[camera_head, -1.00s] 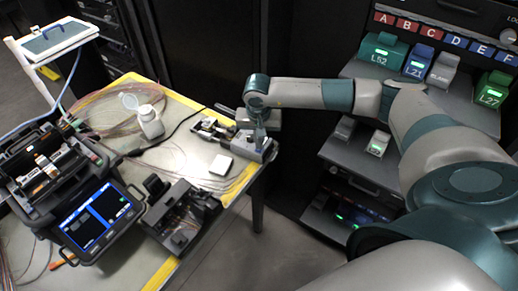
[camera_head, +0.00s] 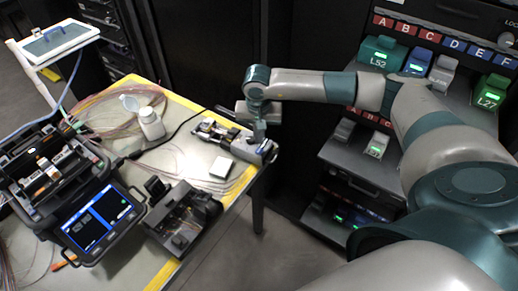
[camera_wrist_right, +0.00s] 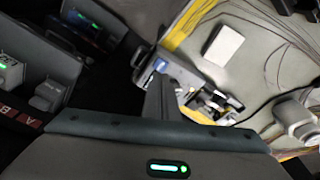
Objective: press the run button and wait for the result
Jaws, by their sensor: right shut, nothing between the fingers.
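My right gripper (camera_head: 259,133) is shut and empty, pointing down just above a small grey device (camera_head: 234,138) at the table's right edge. In the right wrist view the shut fingers (camera_wrist_right: 160,98) overlap the edge of this device (camera_wrist_right: 182,75), which has a small blue patch at its end. I cannot tell whether they touch it. No run button can be made out. My left gripper is not in view.
A rack with lettered labels and coloured modules (camera_head: 383,54) stands at the right.

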